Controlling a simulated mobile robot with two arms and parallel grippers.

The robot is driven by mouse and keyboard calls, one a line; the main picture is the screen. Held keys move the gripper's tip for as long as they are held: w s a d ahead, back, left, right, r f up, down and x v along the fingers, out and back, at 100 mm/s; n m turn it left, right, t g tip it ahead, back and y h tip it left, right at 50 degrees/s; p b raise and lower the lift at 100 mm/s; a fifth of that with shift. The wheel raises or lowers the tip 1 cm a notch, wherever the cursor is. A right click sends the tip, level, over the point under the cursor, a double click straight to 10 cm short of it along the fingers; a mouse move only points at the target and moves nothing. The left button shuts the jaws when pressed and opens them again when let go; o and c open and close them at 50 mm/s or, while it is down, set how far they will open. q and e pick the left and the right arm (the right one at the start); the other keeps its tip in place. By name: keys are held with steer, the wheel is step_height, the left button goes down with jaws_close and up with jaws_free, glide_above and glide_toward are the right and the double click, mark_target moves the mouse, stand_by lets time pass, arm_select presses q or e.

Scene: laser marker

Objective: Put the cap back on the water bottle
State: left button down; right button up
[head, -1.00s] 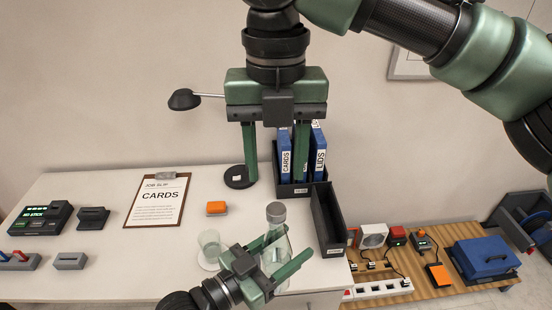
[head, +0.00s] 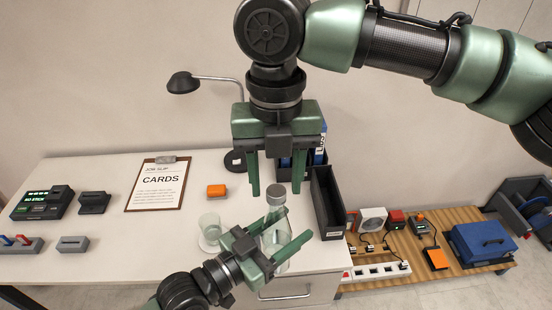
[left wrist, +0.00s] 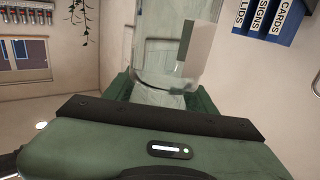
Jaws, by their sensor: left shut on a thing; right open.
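A clear water bottle (head: 276,226) stands upright near the front right edge of the white table. A grey cap (head: 275,195) shows at its top; whether it is seated or screwed down I cannot tell. My left gripper (head: 288,232) is shut on the bottle's body from the front left. In the left wrist view the clear bottle (left wrist: 165,45) fills the space between the green fingers. My right gripper (head: 276,189) is open and empty, pointing down, with its fingertips on either side of the cap in the picture. No contact with the cap is visible.
A black open bin (head: 328,205) is close on the right. A clipboard (head: 130,205) lies to the left. A lamp (head: 183,83) rises behind.

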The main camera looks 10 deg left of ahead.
steer(key=shift+f, duration=0.45)
steer(key=shift+c, duration=0.4)
